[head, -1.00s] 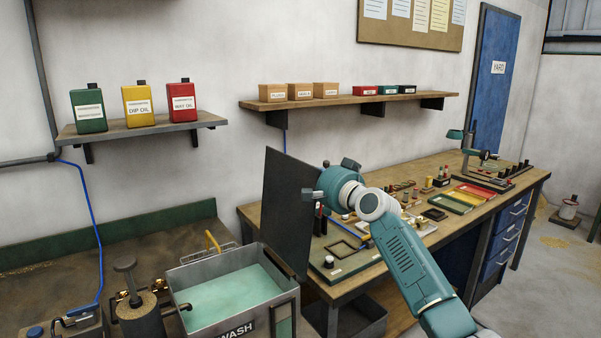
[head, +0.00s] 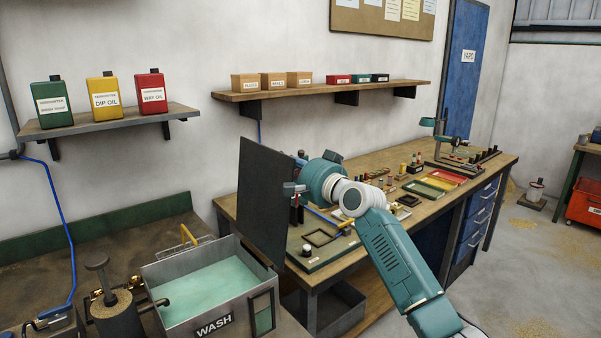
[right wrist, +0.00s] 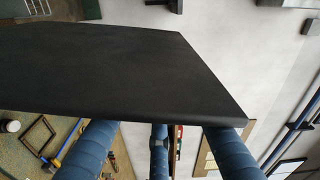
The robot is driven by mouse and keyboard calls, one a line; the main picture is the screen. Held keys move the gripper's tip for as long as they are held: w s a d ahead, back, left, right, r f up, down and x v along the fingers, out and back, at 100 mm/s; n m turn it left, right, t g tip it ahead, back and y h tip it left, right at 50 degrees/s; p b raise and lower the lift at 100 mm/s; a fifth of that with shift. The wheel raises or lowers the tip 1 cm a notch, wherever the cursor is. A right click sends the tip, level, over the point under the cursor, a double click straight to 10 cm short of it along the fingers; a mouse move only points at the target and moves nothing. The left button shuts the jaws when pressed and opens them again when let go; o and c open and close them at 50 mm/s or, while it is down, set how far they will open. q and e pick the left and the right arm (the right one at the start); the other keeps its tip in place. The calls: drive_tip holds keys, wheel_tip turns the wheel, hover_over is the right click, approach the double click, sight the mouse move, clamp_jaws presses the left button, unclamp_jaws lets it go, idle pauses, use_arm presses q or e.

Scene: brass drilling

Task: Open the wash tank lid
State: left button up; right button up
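The wash tank (head: 205,305) is an open grey box with pale green liquid and a WASH label, at the lower left of the head view. Its dark lid (head: 263,200) stands raised, nearly upright, at the tank's right side. The tank's opening is uncovered. My right gripper (head: 297,190) is at the lid's right side, close to its edge and partly hidden. In the right wrist view, the lid (right wrist: 110,70) crosses in front of the blue fingers of my right gripper (right wrist: 160,148). The fingers are spread apart, their tips hidden behind the lid. My left gripper is out of view.
A workbench (head: 335,262) with trays and small parts runs along the wall behind my right arm. A metal pot with a plunger (head: 112,310) stands left of the tank. Shelves (head: 110,122) with oil cans and boxes hang above.

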drive_tip(key=v, duration=0.9)
drive_tip(key=shift+s+d, duration=0.1)
drive_tip(key=shift+d, duration=0.05)
drive_tip(key=p+v, duration=0.3)
drive_tip(key=v, duration=0.9)
drive_tip(key=shift+s, duration=0.15)
idle(0.6)
drive_tip(key=shift+d+r, duration=0.1)
idle(0.3)
